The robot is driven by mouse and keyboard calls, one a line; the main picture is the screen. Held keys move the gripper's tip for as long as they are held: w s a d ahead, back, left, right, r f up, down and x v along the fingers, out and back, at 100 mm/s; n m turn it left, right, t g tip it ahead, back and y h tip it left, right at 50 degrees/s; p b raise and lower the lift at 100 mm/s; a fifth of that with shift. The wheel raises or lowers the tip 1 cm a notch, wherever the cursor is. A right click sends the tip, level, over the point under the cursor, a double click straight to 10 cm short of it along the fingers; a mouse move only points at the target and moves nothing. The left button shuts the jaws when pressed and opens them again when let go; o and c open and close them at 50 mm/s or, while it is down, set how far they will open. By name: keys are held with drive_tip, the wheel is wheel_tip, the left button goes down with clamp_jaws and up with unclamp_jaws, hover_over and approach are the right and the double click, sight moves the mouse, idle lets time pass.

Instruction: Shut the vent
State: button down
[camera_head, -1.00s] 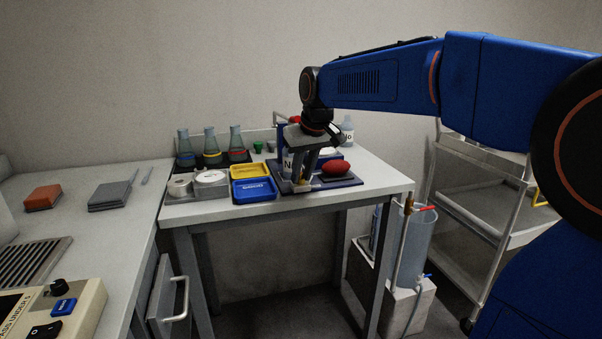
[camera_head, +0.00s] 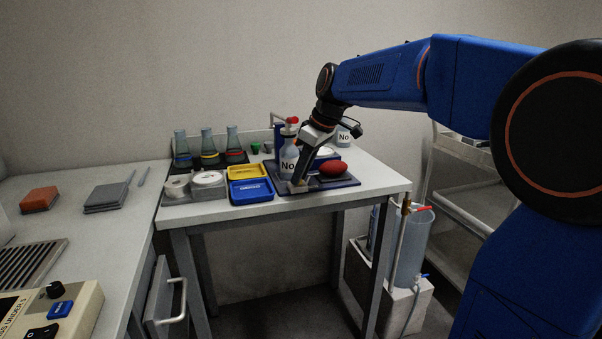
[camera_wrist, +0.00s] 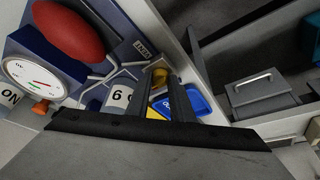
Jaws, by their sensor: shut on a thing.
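My gripper (camera_head: 298,184) reaches down from the upper right, tilted, to the front left part of the dark blue base plate (camera_head: 325,186) on the table. In the wrist view my gripper (camera_wrist: 162,84) has its two dark fingers close together on a small brass knob (camera_wrist: 160,73). The knob also shows in the head view (camera_head: 297,188). A small label (camera_wrist: 143,48) on the plate beside it appears to read VENT, upside down. The fingers partly hide the knob, and I cannot tell how far it is turned.
A red bulb (camera_head: 333,168) and a gauge (camera_wrist: 32,78) sit on the same unit. A bottle (camera_head: 288,162) stands close to my fingers. Yellow (camera_head: 245,172) and blue (camera_head: 250,197) trays lie left of the plate, with flasks (camera_head: 207,146) behind. The table's front right corner is clear.

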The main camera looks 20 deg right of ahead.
idle(0.4)
drive_tip(key=c, duration=1.6)
unclamp_jaws()
drive_tip(key=shift+o, duration=0.2)
drive_tip(key=v, duration=1.7)
drive_tip(key=shift+r, duration=0.2)
drive_tip(key=shift+s, duration=0.1)
drive_tip(key=s+d+f+m+t+h, duration=0.1)
drive_tip(key=s+f+m, duration=0.8)
drive_tip(key=s+f, duration=1.9)
wheel_tip(320, 180, down, 4)
drive_tip(key=shift+s+r+t+h, duration=0.2)
drive_tip(key=shift+s+t+h, duration=0.15)
drive_tip(key=shift+h, duration=0.85)
